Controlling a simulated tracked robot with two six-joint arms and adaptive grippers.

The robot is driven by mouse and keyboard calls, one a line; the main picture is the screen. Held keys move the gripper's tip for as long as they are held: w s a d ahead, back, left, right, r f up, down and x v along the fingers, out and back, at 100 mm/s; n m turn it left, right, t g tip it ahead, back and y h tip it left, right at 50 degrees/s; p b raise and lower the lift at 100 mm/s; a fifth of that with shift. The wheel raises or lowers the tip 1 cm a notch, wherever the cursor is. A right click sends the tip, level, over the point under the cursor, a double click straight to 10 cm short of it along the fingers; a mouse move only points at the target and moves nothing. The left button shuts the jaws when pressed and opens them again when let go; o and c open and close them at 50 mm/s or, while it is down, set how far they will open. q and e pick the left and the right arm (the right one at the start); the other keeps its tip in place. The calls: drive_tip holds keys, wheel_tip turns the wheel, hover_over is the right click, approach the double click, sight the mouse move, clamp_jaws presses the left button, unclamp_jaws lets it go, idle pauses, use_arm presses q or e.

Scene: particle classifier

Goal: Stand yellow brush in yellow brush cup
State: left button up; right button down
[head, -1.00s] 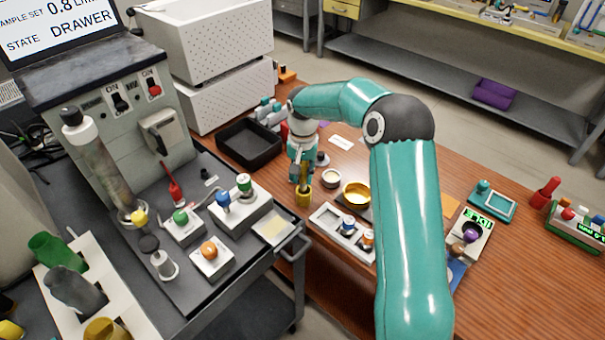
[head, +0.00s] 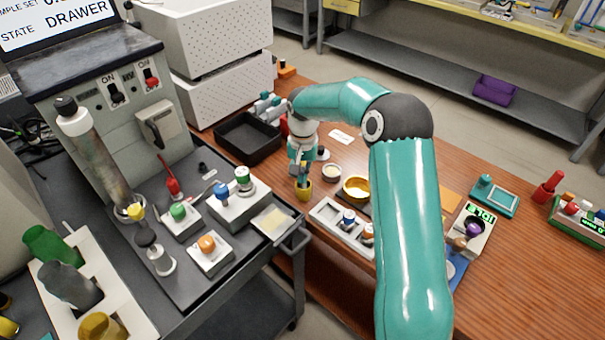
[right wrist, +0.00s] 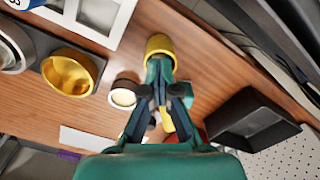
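The yellow brush cup (head: 304,193) stands upright on the wooden table, near its edge by the grey cart. My right gripper (head: 304,180) points down into the mouth of the cup from above. In the right wrist view the gripper's fingers (right wrist: 161,72) converge at the mouth of the yellow cup (right wrist: 160,44). A yellow piece of the brush (right wrist: 168,120) shows between the fingers. The fingers look closed on the brush; its lower end is hidden by the fingers and the cup. My left gripper is not in view.
A white jar (head: 332,173) and a gold bowl (head: 356,188) stand right of the cup. A white rack (head: 326,213) is in front of them. A black tray (head: 247,158) lies behind left. The grey cart (head: 225,270) with buttons and knobs is at the left.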

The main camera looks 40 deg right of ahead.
drive_tip(key=shift+f+b, duration=0.3)
drive_tip(key=shift+f, duration=0.2)
drive_tip(key=c, duration=1.4)
unclamp_jaws()
drive_tip(key=shift+r, duration=0.1)
wheel_tip(320, 180, up, 12)
